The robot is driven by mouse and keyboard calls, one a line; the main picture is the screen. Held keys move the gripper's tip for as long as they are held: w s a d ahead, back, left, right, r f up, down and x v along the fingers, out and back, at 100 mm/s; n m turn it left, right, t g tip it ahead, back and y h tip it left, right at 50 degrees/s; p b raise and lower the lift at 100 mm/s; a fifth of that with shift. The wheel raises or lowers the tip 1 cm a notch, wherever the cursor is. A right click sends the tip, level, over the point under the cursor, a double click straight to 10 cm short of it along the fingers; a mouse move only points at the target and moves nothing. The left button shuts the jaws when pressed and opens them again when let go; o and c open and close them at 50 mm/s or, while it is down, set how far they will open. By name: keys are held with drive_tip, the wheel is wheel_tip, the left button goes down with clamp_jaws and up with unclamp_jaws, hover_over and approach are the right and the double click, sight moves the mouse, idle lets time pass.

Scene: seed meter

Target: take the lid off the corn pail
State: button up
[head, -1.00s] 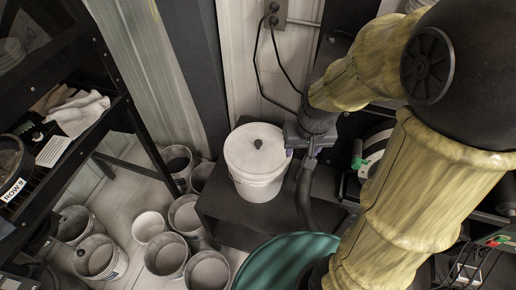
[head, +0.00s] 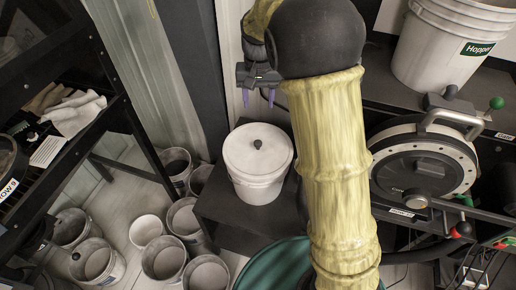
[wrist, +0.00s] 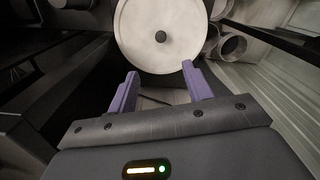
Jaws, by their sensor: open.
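A white pail (head: 258,186) stands upright on a low black stand, with its round white lid (head: 240,152) on top. The lid has a small dark knob (head: 257,144) at its centre. In the wrist view the lid (wrist: 180,30) and knob (wrist: 161,36) lie ahead of the fingers. No label shows on the pail. My gripper (head: 258,98) is above and behind the pail in the head view, its purple fingers pointing down, apart from the lid. In the wrist view my gripper (wrist: 160,82) is open with nothing between its fingers.
The black stand (head: 225,212) holds the pail. Several open grey buckets (head: 163,258) crowd the floor at left. A white hopper bucket (head: 440,50) and a round metal machine (head: 420,165) stand at right. A green round tub (head: 262,268) is in front. A dark shelf is far left.

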drive_tip(key=p, duration=0.1)
hover_over(258, 142)
wheel_tip(258, 142, down, 12)
drive_tip(key=shift+s+f, duration=0.1)
idle(0.4)
drive_tip(key=shift+f+p, duration=0.7)
drive_tip(key=shift+f, duration=1.95)
clamp_jaws()
drive_tip(key=shift+r, duration=0.1)
